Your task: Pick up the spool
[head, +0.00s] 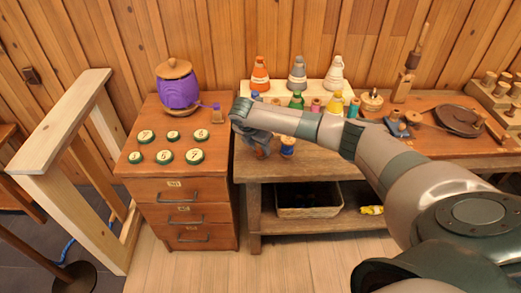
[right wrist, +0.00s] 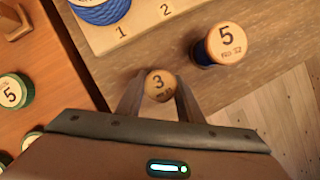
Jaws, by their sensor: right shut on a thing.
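My right gripper (head: 260,148) reaches over the front left corner of the workbench in the head view. In the right wrist view the gripper (right wrist: 160,92) is shut on a spool (right wrist: 159,85) with a round wooden top marked 3. Its lower part is hidden, and I cannot tell whether it touches the bench. A second spool (right wrist: 227,43), with blue thread and a top marked 5, stands apart to the right of the gripper; it also shows in the head view (head: 287,148). My left gripper is not in view.
A pale numbered board (right wrist: 155,12) with a large blue spool (right wrist: 100,8) lies close by. The drawer cabinet (head: 172,190) with several green numbered discs stands left. Painted cone figures (head: 297,72) stand behind. A basket (head: 309,205) sits on the lower shelf.

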